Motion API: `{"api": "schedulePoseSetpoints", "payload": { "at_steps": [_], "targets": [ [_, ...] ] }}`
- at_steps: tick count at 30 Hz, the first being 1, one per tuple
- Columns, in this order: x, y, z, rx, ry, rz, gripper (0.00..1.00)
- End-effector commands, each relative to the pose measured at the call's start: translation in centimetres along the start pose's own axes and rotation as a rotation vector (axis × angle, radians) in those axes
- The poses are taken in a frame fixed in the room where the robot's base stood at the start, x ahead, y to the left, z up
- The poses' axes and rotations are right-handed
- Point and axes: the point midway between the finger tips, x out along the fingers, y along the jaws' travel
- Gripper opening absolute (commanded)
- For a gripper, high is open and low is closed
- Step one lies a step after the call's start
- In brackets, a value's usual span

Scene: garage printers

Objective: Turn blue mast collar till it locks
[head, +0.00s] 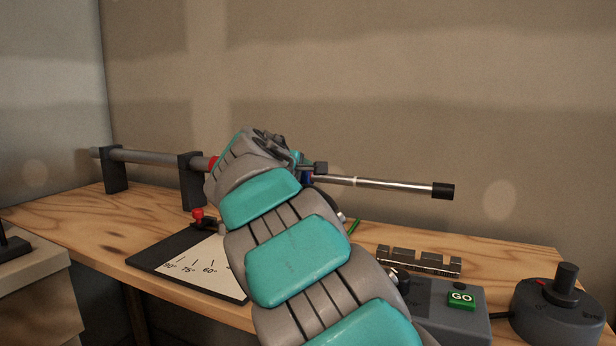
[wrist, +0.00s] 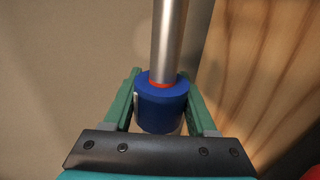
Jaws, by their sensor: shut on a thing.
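The blue collar (wrist: 160,106) sits around the metal mast in the wrist view, with a thin red ring where the mast's silver tube (wrist: 168,40) enters it. A white mark shows on the collar's left side. My gripper (wrist: 162,100) is shut on the collar, one green finger on each side. In the head view my arm hides most of the collar; a small blue patch (head: 307,178) shows beside my wrist. The mast's thin chrome rod (head: 385,185) runs right to a black end cap (head: 443,191). Its thick grey tube (head: 150,157) lies left, in black supports.
A wooden bench (head: 100,220) carries an angle chart (head: 190,265), a red-knobbed lever (head: 198,215), a notched metal block (head: 420,262), a grey box with a green GO button (head: 461,299) and a dark knob unit (head: 560,310). The wall stands close behind the mast.

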Motion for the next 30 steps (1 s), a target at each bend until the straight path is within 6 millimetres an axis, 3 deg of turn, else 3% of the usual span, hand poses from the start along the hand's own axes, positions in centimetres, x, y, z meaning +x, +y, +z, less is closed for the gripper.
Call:
{"api": "schedulePoseSetpoints", "payload": {
  "at_steps": [9, 23, 24, 30],
  "targets": [
    [0.02, -0.38, -0.07, 0.000, 0.003, -0.149, 0.01],
    [-0.02, -0.62, 0.01, -0.004, 0.002, -0.179, 0.01],
    [-0.01, -0.63, 0.02, -0.004, 0.002, -0.179, 0.60],
    [-0.01, -0.60, 0.02, -0.003, 0.002, -0.179, 0.83]
  ]
}}
